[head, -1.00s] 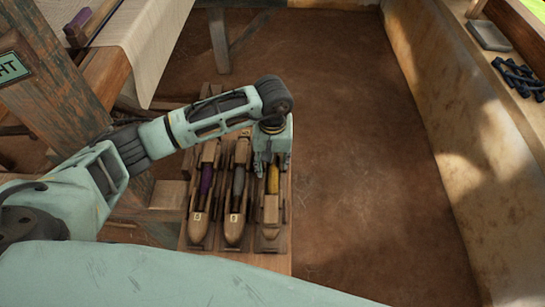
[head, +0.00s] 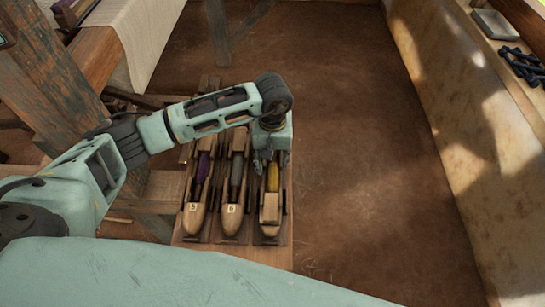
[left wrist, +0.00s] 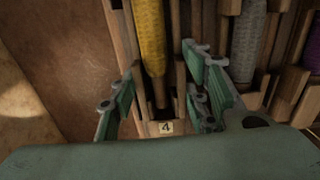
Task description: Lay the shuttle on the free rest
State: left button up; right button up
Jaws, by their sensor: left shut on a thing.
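The shuttle (head: 271,207) is a wooden one with a yellow bobbin and lies lengthwise along the rightmost rest (head: 270,239). The left wrist view shows its yellow bobbin (left wrist: 150,38) and a label reading 4. My left gripper (head: 269,168) comes down from above and is shut on this shuttle, with fingers on both sides of it. I cannot tell if the shuttle bears fully on the rest or is slightly above it. My fingers hide part of its middle. My right gripper is not in view.
Loom posts (head: 45,85) and cloth (head: 150,35) stand further left. Bare floor (head: 360,180) lies right.

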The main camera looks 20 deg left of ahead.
pick_arm(q)
jog(key=o, duration=1.5)
jog(key=shift+c, duration=0.2)
jog(key=shift+r+p, duration=1.9)
jog(key=shift+r, duration=2.15)
